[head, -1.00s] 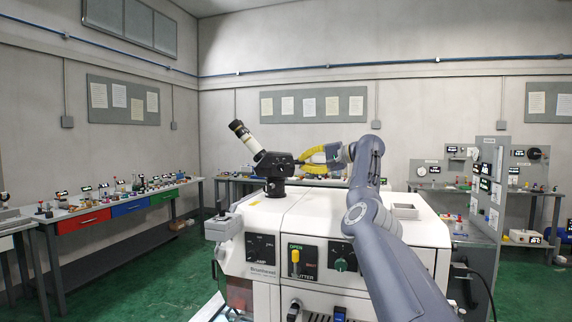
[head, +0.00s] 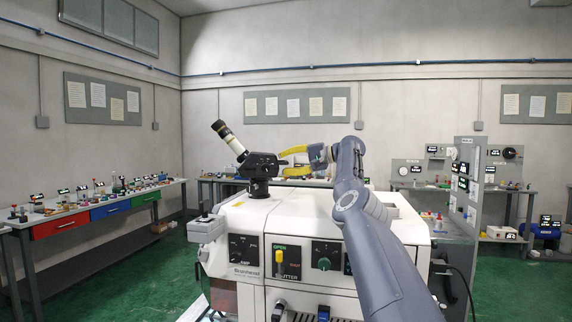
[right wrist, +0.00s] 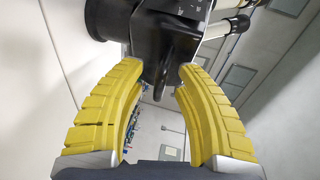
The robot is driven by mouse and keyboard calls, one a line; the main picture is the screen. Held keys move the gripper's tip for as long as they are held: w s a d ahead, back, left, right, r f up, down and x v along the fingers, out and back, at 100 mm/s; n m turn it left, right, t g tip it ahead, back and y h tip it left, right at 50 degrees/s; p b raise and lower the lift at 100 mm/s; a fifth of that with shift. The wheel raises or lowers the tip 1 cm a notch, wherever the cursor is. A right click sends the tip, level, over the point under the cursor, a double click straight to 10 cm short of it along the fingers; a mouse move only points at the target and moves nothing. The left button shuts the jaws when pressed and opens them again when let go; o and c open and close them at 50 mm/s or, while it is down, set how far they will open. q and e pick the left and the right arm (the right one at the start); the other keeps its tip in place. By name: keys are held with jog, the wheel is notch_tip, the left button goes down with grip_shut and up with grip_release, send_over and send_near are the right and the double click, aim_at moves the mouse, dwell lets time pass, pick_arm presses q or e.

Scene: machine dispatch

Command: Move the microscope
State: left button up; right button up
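The microscope (head: 262,164), with a black body and an angled white-and-black eyepiece tube, stands upright on top of a white machine (head: 290,212). My right gripper (head: 283,161) reaches it from the right, with its yellow fingers at the side of the black body. In the right wrist view, the two yellow fingers are spread apart. The microscope's black body (right wrist: 164,40) lies at and just past the fingertips, with a dark part between them. I cannot tell whether either finger touches it. My left gripper is not in view.
A bench with drawers (head: 110,210) stands at left, and an instrument panel (head: 468,190) at right.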

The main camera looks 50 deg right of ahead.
jog(key=shift+s+d, duration=0.1)
jog(key=shift+s, duration=0.05)
jog(key=v, duration=1.1)
jog(key=shift+s, duration=0.4)
jog(key=shift+d+r, duration=0.1)
